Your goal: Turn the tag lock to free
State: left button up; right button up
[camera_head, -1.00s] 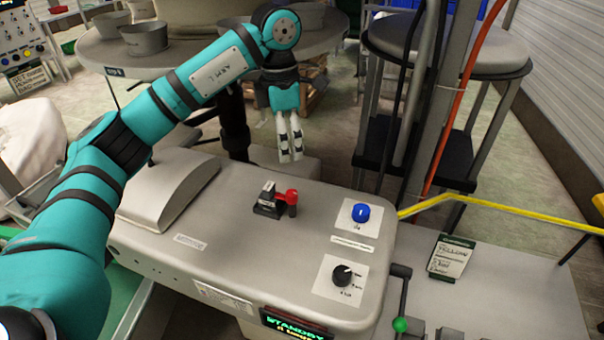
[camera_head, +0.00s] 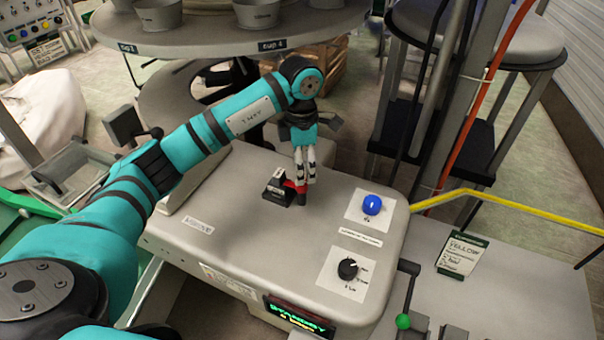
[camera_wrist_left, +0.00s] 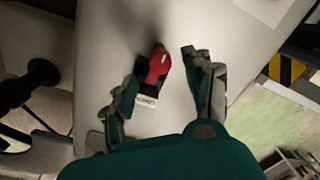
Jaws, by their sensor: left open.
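The tag lock is a black block (camera_head: 276,196) with a white label and a red lever (camera_head: 297,187), on top of the grey machine housing. My left gripper (camera_head: 305,180) comes down over the lever, and its fingers hide part of it. In the left wrist view the red lever (camera_wrist_left: 158,66) lies between the two spread fingers of my left gripper (camera_wrist_left: 163,65), nearer the left finger. The gripper is open; I cannot tell whether a finger touches the lever. My right gripper is not in view.
A blue knob (camera_head: 372,205) and a black selector (camera_head: 348,269) sit right of the lock. A green-tipped lever (camera_head: 404,321) stands at the housing's lower right. A round table with cups (camera_head: 210,42) is behind. A yellow bar (camera_head: 500,198) runs right.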

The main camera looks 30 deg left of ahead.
pick_arm(q)
notch_tip(320, 180, down, 3)
jog(key=shift+s+f+p, duration=0.15)
jog(key=shift+f+p, duration=0.05)
jog(key=shift+p, duration=0.15)
jog(key=shift+f, duration=0.35)
grip_shut()
